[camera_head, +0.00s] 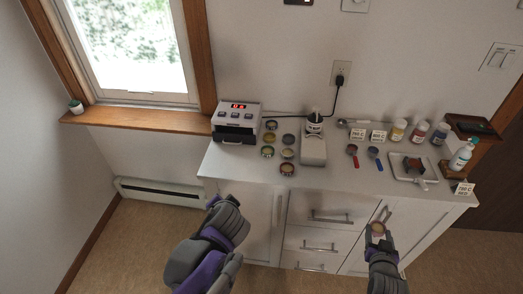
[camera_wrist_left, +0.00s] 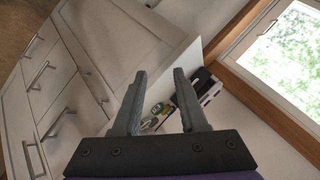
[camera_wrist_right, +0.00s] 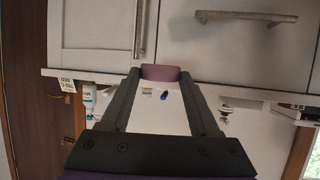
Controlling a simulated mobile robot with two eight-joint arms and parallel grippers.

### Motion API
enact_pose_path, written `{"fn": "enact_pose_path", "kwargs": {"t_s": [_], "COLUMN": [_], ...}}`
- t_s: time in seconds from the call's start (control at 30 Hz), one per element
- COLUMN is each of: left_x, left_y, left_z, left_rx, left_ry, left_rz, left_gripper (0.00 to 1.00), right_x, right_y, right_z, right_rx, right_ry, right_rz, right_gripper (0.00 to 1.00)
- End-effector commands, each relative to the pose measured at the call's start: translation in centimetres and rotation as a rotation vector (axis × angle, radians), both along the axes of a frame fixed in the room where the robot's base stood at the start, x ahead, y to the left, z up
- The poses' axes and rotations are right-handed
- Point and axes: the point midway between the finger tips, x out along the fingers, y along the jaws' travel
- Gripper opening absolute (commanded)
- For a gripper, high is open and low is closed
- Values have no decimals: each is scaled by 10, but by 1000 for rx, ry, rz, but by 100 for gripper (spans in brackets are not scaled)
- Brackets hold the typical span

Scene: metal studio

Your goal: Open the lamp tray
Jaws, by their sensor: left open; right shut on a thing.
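The lamp unit (camera_head: 238,115) is a white box with a red lit display and several buttons, at the left end of the counter. The dark tray (camera_head: 234,134) sits low at its front and looks shut. My left gripper (camera_head: 213,202) is open and empty, in front of the counter's left end and apart from the lamp. In the left wrist view the lamp (camera_wrist_left: 208,88) shows beyond the open fingers (camera_wrist_left: 158,74). My right gripper (camera_head: 377,232) is shut on a small round mauve piece (camera_wrist_right: 165,73), held before the cabinet doors. The piece also shows in the head view (camera_head: 377,228).
Several small round dishes (camera_head: 287,169) stand right of the lamp, beside a white-grey device (camera_head: 313,150). Farther right are bottles (camera_head: 398,130), a white tray (camera_head: 400,178) and a spray bottle (camera_head: 462,155). Drawer handles (camera_head: 330,216) stick out from the cabinet front.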

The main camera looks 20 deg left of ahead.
Motion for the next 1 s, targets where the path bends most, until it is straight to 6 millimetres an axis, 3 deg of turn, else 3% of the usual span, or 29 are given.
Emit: {"fn": "enact_pose_path", "kwargs": {"t_s": [0.03, 0.2, 0.33, 0.5, 0.67, 1.0], "left_x": [23, 95, 135, 162, 174, 223], "left_y": [10, 32, 35, 34, 38, 75], "left_z": [-8, -11, -17, -23, -25, -37], "left_rx": [98, 436, 632, 776, 812, 811], "left_ry": [-11, -47, -59, -63, -62, -61], "left_rz": [-33, -161, -246, -311, -326, -325], "left_gripper": [42, 42, 42, 42, 42, 42], "right_x": [-3, -6, -7, -8, -8, -8], "right_y": [0, 0, 0, 0, 0, 0], "right_z": [-16, -43, -57, -66, -67, -71], "right_rx": [0, 0, 0, 0, 0, 0], "right_ry": [5, 13, 17, 20, 20, 21], "right_rz": [0, 0, 0, 0, 0, 0], "right_gripper": [1, 1, 1, 1, 1, 1]}}
